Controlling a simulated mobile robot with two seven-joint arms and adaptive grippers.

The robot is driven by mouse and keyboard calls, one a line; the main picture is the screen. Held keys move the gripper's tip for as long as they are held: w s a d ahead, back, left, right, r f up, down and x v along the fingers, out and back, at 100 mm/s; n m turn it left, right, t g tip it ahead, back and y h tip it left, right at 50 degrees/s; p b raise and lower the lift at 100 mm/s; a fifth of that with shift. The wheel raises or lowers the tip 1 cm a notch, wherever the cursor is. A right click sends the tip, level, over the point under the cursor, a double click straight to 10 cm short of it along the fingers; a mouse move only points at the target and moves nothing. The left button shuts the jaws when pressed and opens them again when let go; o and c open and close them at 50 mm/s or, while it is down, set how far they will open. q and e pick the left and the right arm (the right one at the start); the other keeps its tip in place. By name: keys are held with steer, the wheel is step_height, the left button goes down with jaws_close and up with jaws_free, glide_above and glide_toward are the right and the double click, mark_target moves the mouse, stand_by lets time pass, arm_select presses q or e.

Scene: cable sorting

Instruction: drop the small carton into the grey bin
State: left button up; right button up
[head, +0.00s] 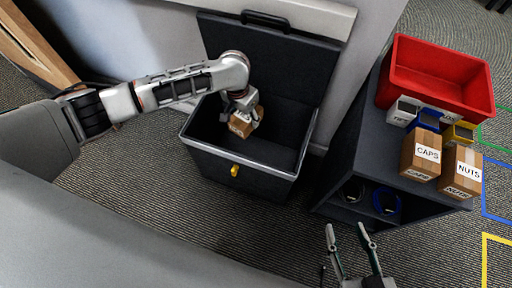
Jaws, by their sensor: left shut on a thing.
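The small carton (240,124) is brown cardboard with a white label. My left gripper (243,108) is shut on it and holds it over the open grey bin (187,134), within the outline of its mouth. How high it hangs against the rim is hard to tell. The bin is dark with a light rim, a yellow latch on its front and its lid raised at the back. My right gripper (350,236) is at the bottom of the view, with its fingers spread and nothing between them.
A dark shelf unit (352,150) stands right of the bin. On it are a red tub (440,75), a CAPS carton (420,155), a NUTS carton (460,171) and small coloured bins (430,119). Coiled cables (386,201) lie on its lower shelf. A wall is behind the bin.

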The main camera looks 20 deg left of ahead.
arm_select(q)
steer(key=shift+w+r, duration=0.1)
steer(key=o, duration=1.4)
steer(key=r, duration=0.4)
steer(key=s+r, duration=0.1)
steer(key=r, duration=0.7)
steer(key=shift+s+a, duration=0.25)
steer(key=shift+s, duration=0.15)
